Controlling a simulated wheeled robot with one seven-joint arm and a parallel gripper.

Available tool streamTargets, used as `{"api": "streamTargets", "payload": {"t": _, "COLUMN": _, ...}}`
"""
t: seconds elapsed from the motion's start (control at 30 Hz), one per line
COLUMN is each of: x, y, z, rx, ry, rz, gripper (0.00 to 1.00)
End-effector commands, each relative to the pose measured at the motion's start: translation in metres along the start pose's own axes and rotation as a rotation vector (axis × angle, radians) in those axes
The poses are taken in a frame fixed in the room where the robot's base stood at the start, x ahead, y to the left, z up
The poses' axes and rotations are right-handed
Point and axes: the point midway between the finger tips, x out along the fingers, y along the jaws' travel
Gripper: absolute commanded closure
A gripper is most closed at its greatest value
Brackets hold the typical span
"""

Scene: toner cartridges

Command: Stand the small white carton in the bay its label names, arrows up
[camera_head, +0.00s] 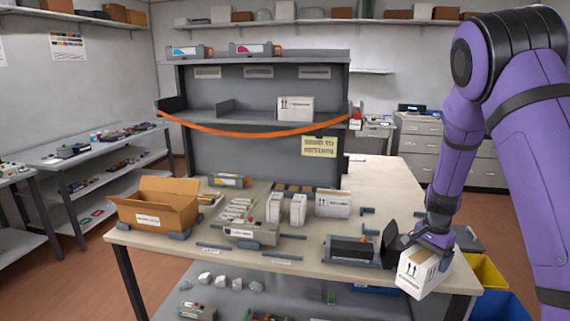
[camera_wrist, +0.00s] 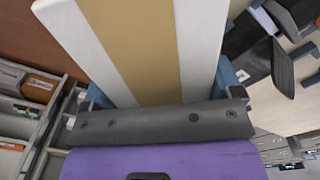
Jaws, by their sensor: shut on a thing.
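My gripper (camera_head: 430,246) is shut on a white carton (camera_head: 422,273) and holds it, tilted, at the front right corner of the table. Black arrows on its near face point roughly up; its label is too small to read. In the wrist view the carton (camera_wrist: 202,45) fills the space between the jaws, with a tan stripe along it. On the rack (camera_head: 200,127), three label plates (camera_head: 258,72) sit below the top shelf; their words are unreadable. Another white carton (camera_head: 296,108) with up arrows stands on the middle shelf, at the right.
An orange strap (camera_head: 250,132) hangs across the rack front beside a yellow sign (camera_head: 319,146). On the table are an open brown box (camera_head: 156,206), narrow white cartons (camera_head: 299,210), another white carton (camera_head: 333,204) and a dark tray (camera_head: 352,250). The table's right rear is clear.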

Motion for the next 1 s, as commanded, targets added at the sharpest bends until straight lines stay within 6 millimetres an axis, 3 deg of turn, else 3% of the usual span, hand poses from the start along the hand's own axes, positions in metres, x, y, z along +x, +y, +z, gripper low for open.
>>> {"api": "streamTargets", "payload": {"t": 0.3, "x": 0.058, "y": -0.034, "z": 0.047, "rx": -0.613, "ry": -0.005, "rz": -0.004, "gripper": 0.56}}
{"api": "streamTargets", "payload": {"t": 0.5, "x": 0.081, "y": -0.047, "z": 0.07, "rx": -0.889, "ry": -0.006, "rz": -0.013, "gripper": 0.56}}
{"api": "streamTargets", "payload": {"t": 0.7, "x": 0.09, "y": -0.052, "z": 0.079, "rx": -1.007, "ry": -0.005, "rz": -0.02, "gripper": 0.56}}
{"api": "streamTargets", "payload": {"t": 1.0, "x": 0.091, "y": -0.052, "z": 0.08, "rx": -1.019, "ry": -0.004, "rz": -0.021, "gripper": 0.56}}
